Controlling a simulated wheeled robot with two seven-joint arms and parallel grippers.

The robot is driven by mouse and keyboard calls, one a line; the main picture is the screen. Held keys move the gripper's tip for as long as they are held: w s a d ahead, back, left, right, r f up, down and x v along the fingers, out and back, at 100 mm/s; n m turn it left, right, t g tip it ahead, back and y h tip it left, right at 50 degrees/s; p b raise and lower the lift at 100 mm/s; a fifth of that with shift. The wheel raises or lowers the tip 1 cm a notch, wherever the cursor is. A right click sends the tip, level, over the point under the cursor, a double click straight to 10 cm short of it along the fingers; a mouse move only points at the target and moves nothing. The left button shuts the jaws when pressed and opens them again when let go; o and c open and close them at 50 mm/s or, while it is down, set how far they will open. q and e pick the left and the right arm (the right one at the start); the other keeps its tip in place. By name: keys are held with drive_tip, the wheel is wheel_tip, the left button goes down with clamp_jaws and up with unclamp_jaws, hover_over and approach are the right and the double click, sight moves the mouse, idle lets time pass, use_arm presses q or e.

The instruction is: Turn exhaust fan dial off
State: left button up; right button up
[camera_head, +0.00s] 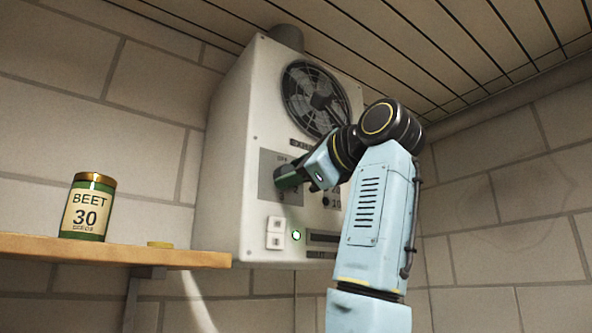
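The exhaust fan unit (232,165) is a pale box on the wall with a round black fan grille (316,97) at its upper front. A grey dial plate (269,163) with an "OFF" mark sits below the grille. My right gripper (284,181) is at this plate, with its dark green fingers over the spot where the dial would be. The dial itself is hidden behind the fingers, so I cannot tell its setting or whether the fingers are closed on it. My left gripper is not in view.
A white switch (275,233) and a lit green lamp (296,236) sit low on the unit. Slatted ceiling (450,40) is close above.

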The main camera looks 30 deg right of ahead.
drive_tip(key=c, duration=0.5)
drive_tip(key=shift+c, duration=0.2)
drive_tip(key=shift+n, duration=0.3)
drive_tip(key=n+h, duration=0.1)
drive_tip(key=n, duration=0.9)
drive_tip(key=n+h+b, duration=0.1)
drive_tip(key=n+h, duration=0.1)
drive_tip(key=n, duration=0.9)
drive_tip(key=shift+a+g, duration=0.2)
drive_tip(key=shift+g, duration=0.1)
drive_tip(key=shift+n, duration=0.4)
